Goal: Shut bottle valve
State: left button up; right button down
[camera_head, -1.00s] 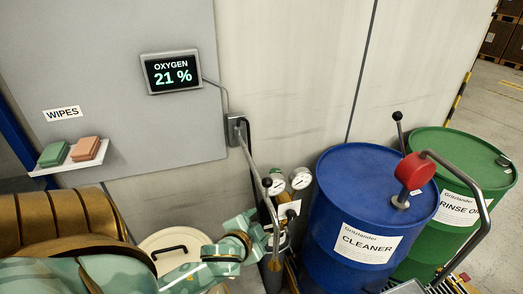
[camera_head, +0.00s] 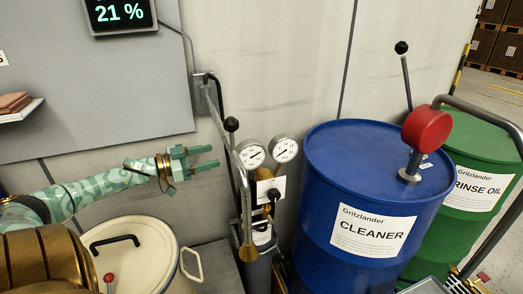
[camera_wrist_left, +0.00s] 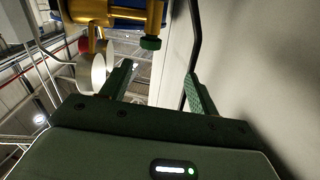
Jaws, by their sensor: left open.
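A gas bottle (camera_head: 258,272) stands by the wall, left of the blue drum. Its brass regulator (camera_head: 264,174) has two round gauges, with a white tag and a dark knob (camera_head: 274,195) below. Pipework crosses in front, so the valve is partly hidden. My left gripper (camera_head: 212,157) is open and empty, left of the gauges and apart from them, fingers pointing right. In the left wrist view, the open fingers (camera_wrist_left: 160,72) have nothing between them; a brass fitting (camera_wrist_left: 90,10) with a dark green knob (camera_wrist_left: 150,43) lies beyond them, upper left. My right gripper is not in view.
A blue cleaner drum (camera_head: 345,195) with a red-topped pump (camera_head: 426,128) and a green drum (camera_head: 485,150) stand right. A cream lidded pot (camera_head: 128,262) is below my left arm. A black-knobbed lever (camera_head: 231,125) rises between my gripper and the gauges.

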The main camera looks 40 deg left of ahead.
pick_arm(q)
jog(key=shift+h, duration=0.5)
jog(key=b+x, duration=0.3)
jog(key=x, duration=0.2)
jog(key=b+x, duration=0.3)
jog(key=x, duration=0.2)
jog(key=d+b+x, duration=0.1)
jog(key=b+x, duration=0.3)
jog(key=x, duration=0.1)
jog(key=shift+w+d, duration=0.1)
jog(key=shift+w+d+r, duration=0.2)
jog(key=shift+w+r, duration=0.05)
jog(key=shift+w, duration=0.15)
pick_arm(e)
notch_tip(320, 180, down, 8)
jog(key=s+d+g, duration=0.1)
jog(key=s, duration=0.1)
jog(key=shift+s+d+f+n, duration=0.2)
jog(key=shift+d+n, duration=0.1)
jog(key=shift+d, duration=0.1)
